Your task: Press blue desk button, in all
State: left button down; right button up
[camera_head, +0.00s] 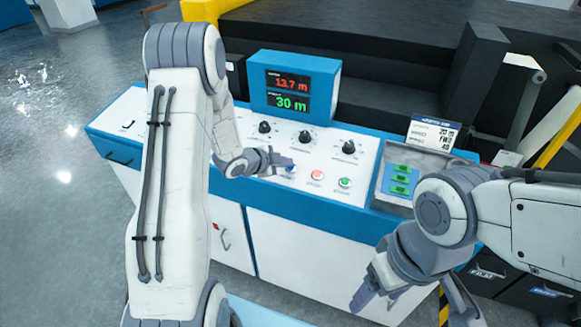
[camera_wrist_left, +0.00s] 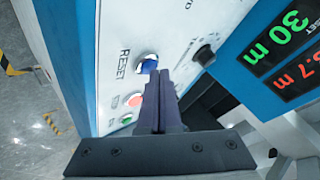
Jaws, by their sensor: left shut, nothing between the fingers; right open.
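The blue button (camera_head: 293,170) is at the left end of a button row on the white desk panel. In the left wrist view the blue button (camera_wrist_left: 147,65) sits in a white ring beside the word RESET. My left gripper (camera_head: 284,162) is shut and empty, its tips right at the blue button. In the left wrist view the shut fingers (camera_wrist_left: 157,74) overlap the button's edge; whether they touch or press it I cannot tell. My right gripper (camera_head: 410,306) is open and empty in front of the desk's right part.
A red button (camera_head: 317,175) and a green button (camera_head: 345,183) sit right of the blue one. Several black knobs (camera_head: 305,137) are behind. A display (camera_head: 294,85) reads 13.7 m and 30 m. A grey tray (camera_head: 382,197) with green labelled items is at the right.

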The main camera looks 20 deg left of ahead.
pick_arm(q)
jog(key=shift+f, duration=0.25)
jog(key=shift+r, duration=0.15)
jog(key=shift+s+r+p, duration=0.1)
jog(key=shift+r+p, duration=0.35)
jog(key=shift+r, duration=0.2)
jog(key=shift+r, duration=0.1)
jog(key=r+p, duration=0.1)
jog(key=r, duration=0.1)
jog(key=s+r+p, duration=0.1)
jog(key=r+p, duration=0.1)
jog(key=shift+r+p, duration=0.3)
jog(key=shift+r, duration=0.05)
jog(key=shift+w, duration=0.1)
dwell(0.7)
